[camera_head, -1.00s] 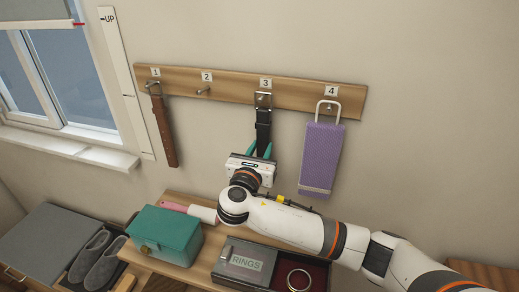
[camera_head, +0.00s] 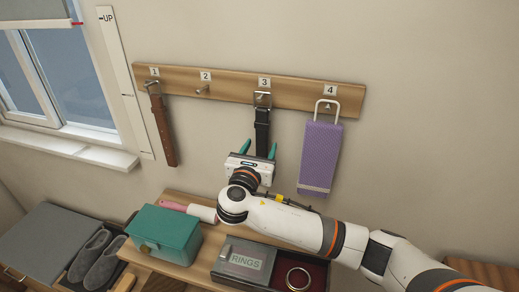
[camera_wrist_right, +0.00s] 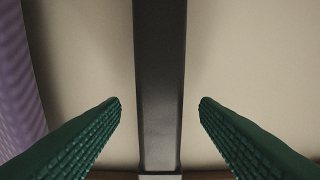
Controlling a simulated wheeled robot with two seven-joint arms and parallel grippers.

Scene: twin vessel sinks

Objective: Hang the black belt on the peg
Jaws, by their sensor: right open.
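The black belt (camera_head: 262,125) hangs from the peg under label 3 (camera_head: 264,83) by its buckle, straight down against the wall. In the right wrist view the belt (camera_wrist_right: 160,80) runs vertically between the two green fingers. My right gripper (camera_head: 260,148) is open around the belt's lower part, with a clear gap on each side (camera_wrist_right: 160,108). The belt's lower end is hidden behind the gripper in the head view. My left gripper is not in view.
A brown belt (camera_head: 162,130) hangs on peg 1, and a purple strap-like item (camera_head: 321,155) on peg 4. Peg 2 (camera_head: 202,91) is empty. Below, a shelf holds a teal box (camera_head: 165,236) and a rings tray (camera_head: 317,270). Grey slippers (camera_head: 92,255) are at left.

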